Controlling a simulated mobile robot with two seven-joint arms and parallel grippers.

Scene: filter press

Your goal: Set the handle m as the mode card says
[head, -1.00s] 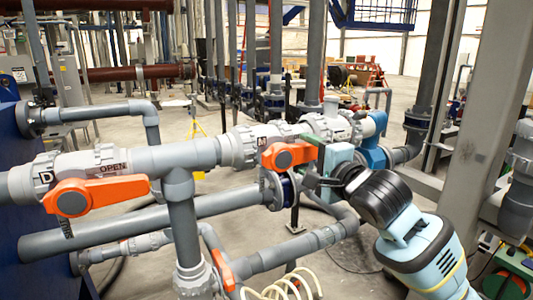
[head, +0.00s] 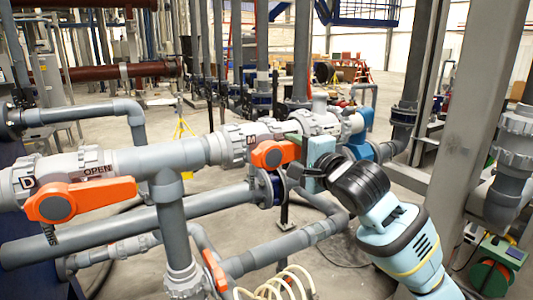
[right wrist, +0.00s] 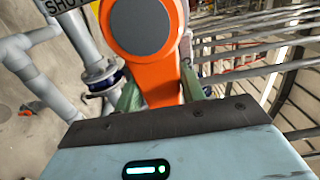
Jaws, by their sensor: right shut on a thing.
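The orange handle m (head: 272,154) sits on a grey valve in the middle of the head view, beside a black M label (head: 251,140). Its lever points right, roughly along the pipe. My right gripper (head: 298,151) is shut on the lever end. In the right wrist view the orange handle (right wrist: 145,40) runs between the green fingers of my right gripper (right wrist: 160,92). A label reading "SHU", cut off by the edge (right wrist: 62,5), shows beside it. The mode card is not in view. My left gripper is not in view.
Another orange handle (head: 82,200), by the letter D and an OPEN label, lies along the pipe at left. A third orange handle (head: 214,270) is on a lower pipe. A grey steel column (head: 470,130) stands right of my right arm. Coiled cream hose (head: 280,285) lies below.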

